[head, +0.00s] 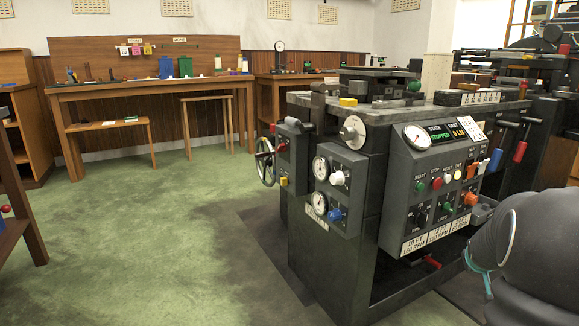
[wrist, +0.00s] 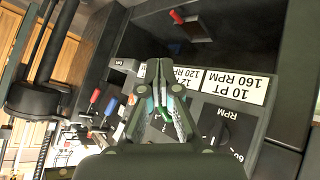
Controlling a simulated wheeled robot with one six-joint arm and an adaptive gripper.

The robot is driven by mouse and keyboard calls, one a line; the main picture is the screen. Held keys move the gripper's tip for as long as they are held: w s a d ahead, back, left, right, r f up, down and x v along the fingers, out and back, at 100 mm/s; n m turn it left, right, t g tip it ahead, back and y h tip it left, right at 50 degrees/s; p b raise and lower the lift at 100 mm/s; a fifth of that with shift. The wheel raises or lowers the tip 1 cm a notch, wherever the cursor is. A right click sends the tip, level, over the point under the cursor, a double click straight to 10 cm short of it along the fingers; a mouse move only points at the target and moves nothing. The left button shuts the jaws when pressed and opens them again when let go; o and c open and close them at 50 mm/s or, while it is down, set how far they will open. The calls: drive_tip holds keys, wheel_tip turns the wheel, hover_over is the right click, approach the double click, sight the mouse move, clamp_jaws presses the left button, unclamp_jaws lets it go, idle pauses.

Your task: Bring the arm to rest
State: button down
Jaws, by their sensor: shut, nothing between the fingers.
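My gripper (wrist: 158,82) shows in the wrist view with its two fingers together at the tips, shut and empty. It is in front of the casting machine's control panel, over the label strip (wrist: 236,86) reading 10 PT 160 RPM and beside the RPM dial (wrist: 216,130). I cannot tell whether the fingertips touch the panel. In the head view a rounded dark part of my arm shows at the lower right, close to the machine (head: 335,245).
The machine's front carries knobs, switches and a display (head: 443,132) reading STOPPED. A red-handled lever (head: 520,151) sticks out at its right. Green floor (head: 150,240) is open to the left. A wooden workbench (head: 150,86) stands along the back wall.

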drive_tip(key=s+a+r+y+p, duration=0.2)
drive_tip(key=s+a+r, duration=0.3)
drive_tip(key=a, duration=0.8)
drive_tip(key=s+a+r+n+g+y+p, duration=0.1)
drive_tip(key=s+a+r, duration=0.4)
drive_tip(key=s+a, duration=0.7)
drive_tip(key=s+a+r+n+y+p, duration=0.1)
drive_tip(key=s+a+r+y+p, duration=0.2)
drive_tip(key=s+a, duration=0.6)
drive_tip(key=a+r+p, duration=0.1)
drive_tip(key=a+r, duration=0.1)
drive_tip(key=a, duration=0.2)
drive_tip(key=shift+a+g, duration=0.4)
